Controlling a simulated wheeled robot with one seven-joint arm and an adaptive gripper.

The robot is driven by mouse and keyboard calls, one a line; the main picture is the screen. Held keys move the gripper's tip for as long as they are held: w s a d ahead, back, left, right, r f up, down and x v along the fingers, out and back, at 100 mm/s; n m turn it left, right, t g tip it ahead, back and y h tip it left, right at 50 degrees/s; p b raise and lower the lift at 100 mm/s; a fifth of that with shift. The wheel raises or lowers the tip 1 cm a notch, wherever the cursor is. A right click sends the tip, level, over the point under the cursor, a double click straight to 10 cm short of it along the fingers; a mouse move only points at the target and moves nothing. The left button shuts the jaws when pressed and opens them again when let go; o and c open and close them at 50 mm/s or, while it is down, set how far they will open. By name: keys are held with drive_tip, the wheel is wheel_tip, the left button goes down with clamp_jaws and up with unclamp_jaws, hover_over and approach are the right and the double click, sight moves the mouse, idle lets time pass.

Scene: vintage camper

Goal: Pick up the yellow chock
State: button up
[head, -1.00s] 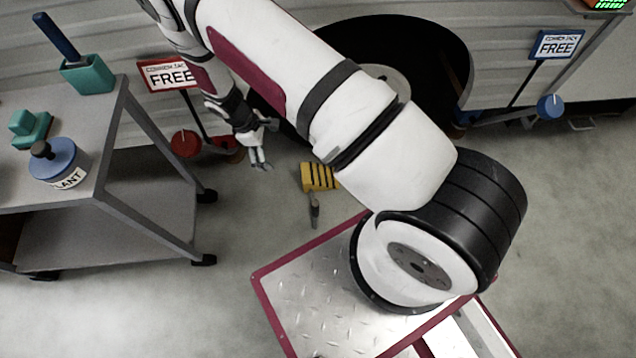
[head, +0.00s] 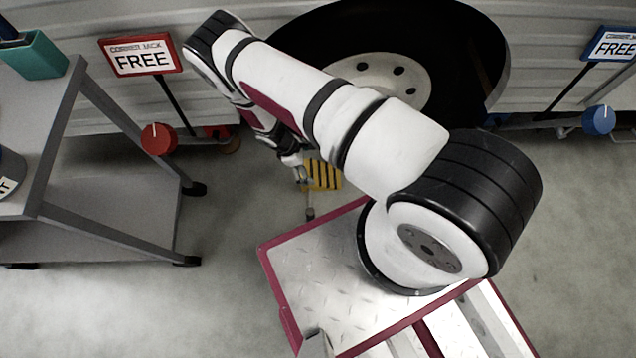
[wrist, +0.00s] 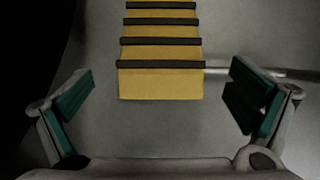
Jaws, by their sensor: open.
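The yellow chock (head: 323,175) with black stripes lies on the floor in front of the big black tyre in the head view. My gripper (wrist: 158,98) is open and empty, with one green-padded finger to each side of the chock and gaps on both sides. In the head view my gripper (head: 300,175) is at the chock's left edge, partly hidden by my arm. I cannot tell its height above the chock there.
A thin metal rod or handle (wrist: 265,73) extends right from the chock. A grey cart (head: 110,215) stands at the left. The tyre (head: 470,50) and a red jack knob (head: 158,139) with a FREE sign (head: 142,57) are behind. Open floor lies left of the chock.

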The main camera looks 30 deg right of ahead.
sight(314, 172)
drive_tip(key=shift+b+x, duration=1.85)
drive_tip(key=shift+x, duration=1.9)
drive_tip(key=shift+r, duration=0.1)
drive_tip(key=c, duration=1.9)
drive_tip(key=shift+r, duration=0.1)
